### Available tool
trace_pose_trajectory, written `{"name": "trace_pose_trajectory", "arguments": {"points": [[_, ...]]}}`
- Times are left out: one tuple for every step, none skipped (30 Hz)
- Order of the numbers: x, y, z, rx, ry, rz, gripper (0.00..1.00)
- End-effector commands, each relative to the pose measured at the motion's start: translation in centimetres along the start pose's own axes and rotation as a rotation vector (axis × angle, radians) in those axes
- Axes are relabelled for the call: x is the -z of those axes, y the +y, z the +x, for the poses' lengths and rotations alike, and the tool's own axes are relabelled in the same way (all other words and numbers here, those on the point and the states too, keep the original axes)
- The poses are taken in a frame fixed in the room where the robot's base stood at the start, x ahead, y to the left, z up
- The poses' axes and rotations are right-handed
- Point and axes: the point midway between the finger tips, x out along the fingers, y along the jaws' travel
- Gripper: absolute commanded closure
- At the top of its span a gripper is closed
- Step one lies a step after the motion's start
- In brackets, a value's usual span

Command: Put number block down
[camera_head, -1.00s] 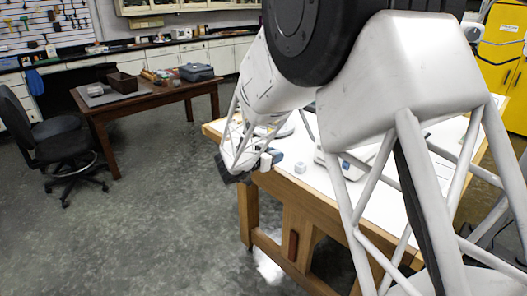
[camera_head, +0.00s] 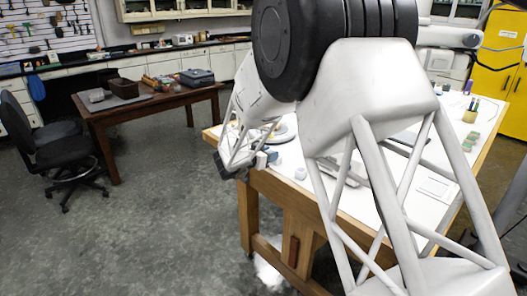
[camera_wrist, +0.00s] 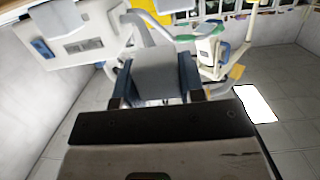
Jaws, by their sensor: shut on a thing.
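My gripper (camera_wrist: 158,88) shows in the wrist view with its blue-grey fingers on either side of a plain grey block (camera_wrist: 158,70). It is shut on this block; no number can be read on the face I see. In the head view my gripper (camera_head: 264,159) is small, at the left edge of the white-topped wooden table (camera_head: 350,208). The held block is too small there to make out clearly. Whether it touches anything cannot be told.
A small grey cube (camera_head: 300,173) sits on the table right of my gripper. A round plate-like thing (camera_head: 283,133) lies behind. A pencil cup (camera_head: 470,114) and green blocks (camera_head: 469,142) are at the far right. A dark wooden table (camera_head: 150,103) and a chair (camera_head: 50,140) stand left.

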Motion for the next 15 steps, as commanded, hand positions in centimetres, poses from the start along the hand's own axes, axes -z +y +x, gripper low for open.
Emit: {"name": "trace_pose_trajectory", "arguments": {"points": [[0.0, -0.7, 0.4, 0.0, 0.0, 0.001, 0.86], [0.0, -1.1, 0.7, 0.0, 0.0, 0.0, 0.86], [-0.1, -1.5, 1.0, 0.0, 0.0, -0.001, 0.86], [0.0, -1.9, 1.2, 0.0, 0.0, 0.0, 0.86], [0.0, -2.3, 1.4, 0.0, 0.0, 0.0, 0.86], [0.0, -2.8, 1.7, 0.0, 0.0, 0.0, 0.86], [-0.1, -3.1, 1.9, 0.0, 0.0, 0.0, 0.86], [-0.1, -3.5, 2.1, 0.0, 0.0, 0.0, 0.86], [0.0, -4.0, 2.4, 0.0, 0.0, 0.001, 0.86], [0.0, -4.3, 2.7, 0.0, 0.0, 0.0, 0.86], [0.0, -4.7, 2.9, -0.001, 0.0, -0.001, 0.86], [0.0, -5.2, 3.2, -0.001, 0.0, -0.001, 0.86], [0.1, -5.5, 3.4, 0.0, 0.001, 0.0, 0.86], [0.1, -5.9, 3.6, 0.0, 0.001, 0.001, 0.86], [0.0, -6.4, 3.9, -0.001, 0.0, 0.0, 0.86]]}}
